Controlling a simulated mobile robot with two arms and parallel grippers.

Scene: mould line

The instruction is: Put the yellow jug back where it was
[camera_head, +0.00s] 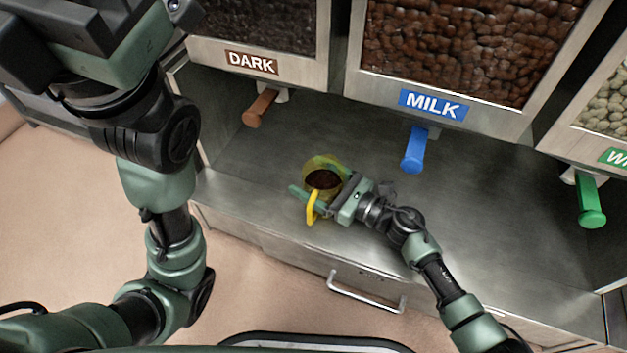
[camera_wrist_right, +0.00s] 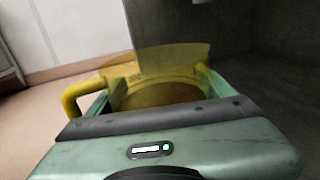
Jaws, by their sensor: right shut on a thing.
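The yellow jug (camera_head: 327,163) is see-through and holds dark brown contents. It is at the steel counter, below and between the DARK and MILK dispensers; I cannot tell whether its base touches the counter. Its yellow handle (camera_head: 312,208) points toward the front edge. My right gripper (camera_head: 318,192) is shut on the jug, one finger on each side of it. In the right wrist view the jug (camera_wrist_right: 170,92) sits between the fingers, with its handle (camera_wrist_right: 75,98) at the left. My left arm comes in from the left; its gripper does not show clearly.
Above the steel counter (camera_head: 480,220) hang dispensers with a brown DARK lever (camera_head: 259,108), a blue MILK lever (camera_head: 413,150) and a green lever (camera_head: 589,203) at the right. A drawer handle (camera_head: 365,293) juts from the front. The counter right of the jug is clear.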

